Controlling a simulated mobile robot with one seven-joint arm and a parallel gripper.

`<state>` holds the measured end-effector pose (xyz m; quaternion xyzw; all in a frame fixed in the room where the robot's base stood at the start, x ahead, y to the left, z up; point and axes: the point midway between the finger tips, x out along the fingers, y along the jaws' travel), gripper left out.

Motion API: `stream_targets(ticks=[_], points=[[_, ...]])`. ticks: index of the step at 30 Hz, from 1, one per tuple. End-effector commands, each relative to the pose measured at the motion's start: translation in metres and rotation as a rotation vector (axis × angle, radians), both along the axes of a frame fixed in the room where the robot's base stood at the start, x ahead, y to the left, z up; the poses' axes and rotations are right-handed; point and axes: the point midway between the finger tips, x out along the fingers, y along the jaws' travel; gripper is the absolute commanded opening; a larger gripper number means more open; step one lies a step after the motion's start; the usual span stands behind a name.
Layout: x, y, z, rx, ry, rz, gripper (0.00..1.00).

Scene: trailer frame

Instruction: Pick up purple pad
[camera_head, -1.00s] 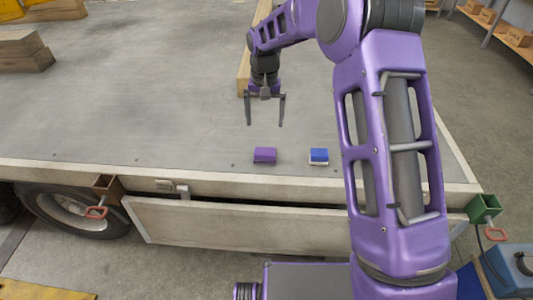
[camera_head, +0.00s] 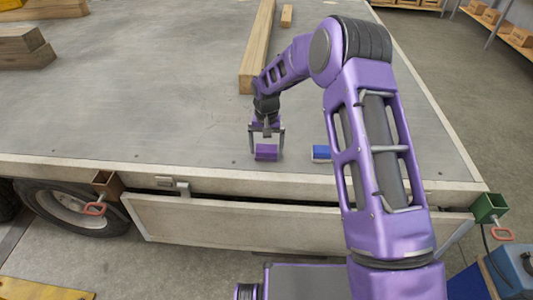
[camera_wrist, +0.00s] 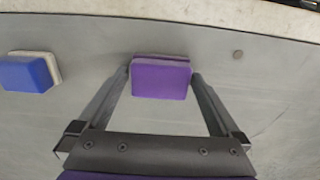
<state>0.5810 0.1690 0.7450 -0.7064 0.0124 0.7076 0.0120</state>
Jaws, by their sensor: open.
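The purple pad (camera_head: 266,152) lies on the grey trailer deck near its front edge. It also shows in the wrist view (camera_wrist: 160,78), at the top centre between the two finger ends. My gripper (camera_head: 266,156) is open, with one finger on each side of the purple pad. In the wrist view the fingers (camera_wrist: 162,75) reach down beside the pad's left and right sides. Whether they touch it I cannot tell.
A blue and white pad (camera_head: 321,152) lies a little to the right of the purple pad, partly behind my arm in the head view; it shows at left in the wrist view (camera_wrist: 30,72). A long wooden beam (camera_head: 258,50) lies behind my gripper.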

Motion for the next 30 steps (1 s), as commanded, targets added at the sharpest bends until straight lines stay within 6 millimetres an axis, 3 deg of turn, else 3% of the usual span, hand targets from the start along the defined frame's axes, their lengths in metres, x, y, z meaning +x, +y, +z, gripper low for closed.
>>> stream_targets(ticks=[8, 19, 26, 30], points=[[0.0, 0.0, -0.006, 0.001, -0.002, 0.0, 1.0], [0.0, 0.0, -0.006, 0.001, -0.002, 0.0, 0.36], [0.0, 0.0, -0.004, 0.001, -0.002, 0.0, 0.36], [0.001, 0.0, 0.013, 0.0, -0.005, 0.0, 0.36]])
